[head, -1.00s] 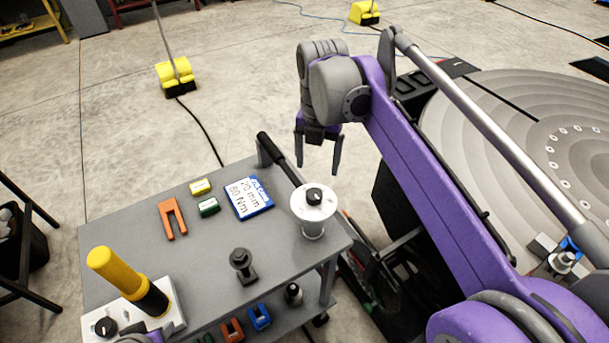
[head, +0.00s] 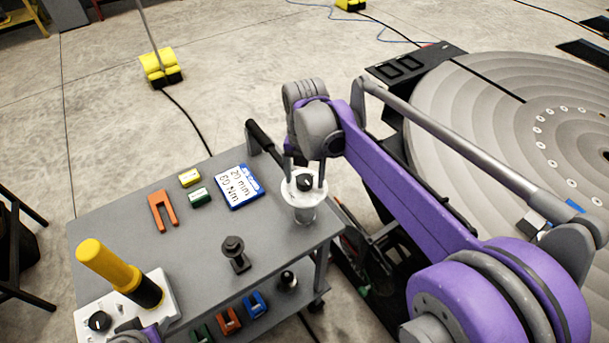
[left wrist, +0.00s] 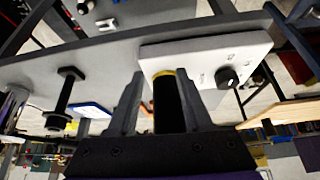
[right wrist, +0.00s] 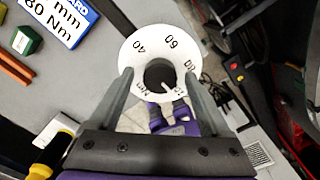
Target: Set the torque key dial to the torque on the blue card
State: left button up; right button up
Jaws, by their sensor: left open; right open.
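The white dial disc (head: 293,191) with a black centre knob (head: 305,182) tops a pale cylinder at the cart's right corner. My right gripper (head: 306,170) is above it, open. In the right wrist view its fingers stand either side of the knob (right wrist: 159,74), apart from it. The disc shows 40 and 60; other marks are partly hidden. The knob's white line points lower right. The blue card (head: 238,187) reads 20 mm and 60 or 80 Nm; the first digit is unclear. My left gripper (left wrist: 165,82) is open, with a black-and-yellow handle (left wrist: 172,100) between its fingers.
The yellow-and-black handle (head: 110,265) stands on a white box (head: 85,318) with a black knob (head: 99,321). An orange fork (head: 162,211), yellow block (head: 189,178), green block (head: 199,197) and black fitting (head: 235,252) lie on the cart. A black bar (head: 264,140) rises behind the dial.

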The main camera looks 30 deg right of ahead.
grip_shut()
dwell(0.4)
jog(key=shift+m, duration=0.3)
jog(key=m, duration=1.1)
jog(key=shift+m+b, duration=0.3)
jog(key=shift+b, duration=0.05)
jog(key=m, duration=1.1)
jog(key=shift+m, duration=0.4)
